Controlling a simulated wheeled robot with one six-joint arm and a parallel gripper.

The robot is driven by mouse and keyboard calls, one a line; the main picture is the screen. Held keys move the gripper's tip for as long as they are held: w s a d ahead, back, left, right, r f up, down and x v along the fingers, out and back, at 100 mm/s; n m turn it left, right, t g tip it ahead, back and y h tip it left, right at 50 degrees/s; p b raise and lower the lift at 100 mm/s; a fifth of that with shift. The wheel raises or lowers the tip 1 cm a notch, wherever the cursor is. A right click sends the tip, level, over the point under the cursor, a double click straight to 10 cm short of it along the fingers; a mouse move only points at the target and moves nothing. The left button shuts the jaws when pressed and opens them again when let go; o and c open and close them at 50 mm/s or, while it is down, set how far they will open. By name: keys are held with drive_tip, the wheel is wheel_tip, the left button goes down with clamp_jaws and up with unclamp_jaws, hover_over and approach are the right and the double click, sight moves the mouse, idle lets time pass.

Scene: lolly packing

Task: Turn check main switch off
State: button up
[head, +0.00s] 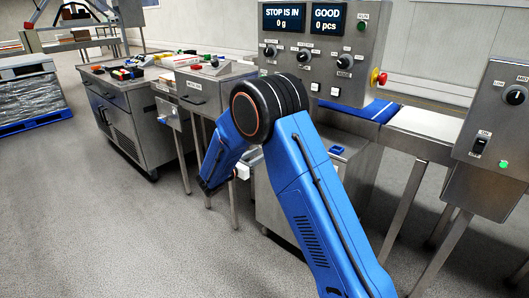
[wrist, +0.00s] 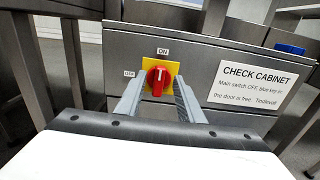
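The main switch (wrist: 157,80) is a red rotary knob on a yellow plate in the wrist view. "ON" is printed above it and "OFF" to its left. Its grip stands upright with a white mark at the top, towards ON. It sits on the grey front of the check cabinet (wrist: 215,120). My gripper (wrist: 158,92) is open, with one finger on each side of the knob. Yellow plate shows between knob and fingers; whether either finger touches it I cannot tell. In the head view my blue arm hides the switch.
A white sign (wrist: 252,87) reading "CHECK CABINET" is right of the switch. A blue object (wrist: 289,48) lies beyond it. The head view shows a display panel (head: 325,50) with knobs and a red stop button (head: 378,78), and a control box (head: 500,120) at right.

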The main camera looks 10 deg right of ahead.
drive_tip(key=shift+x, duration=2.15)
clamp_jaws()
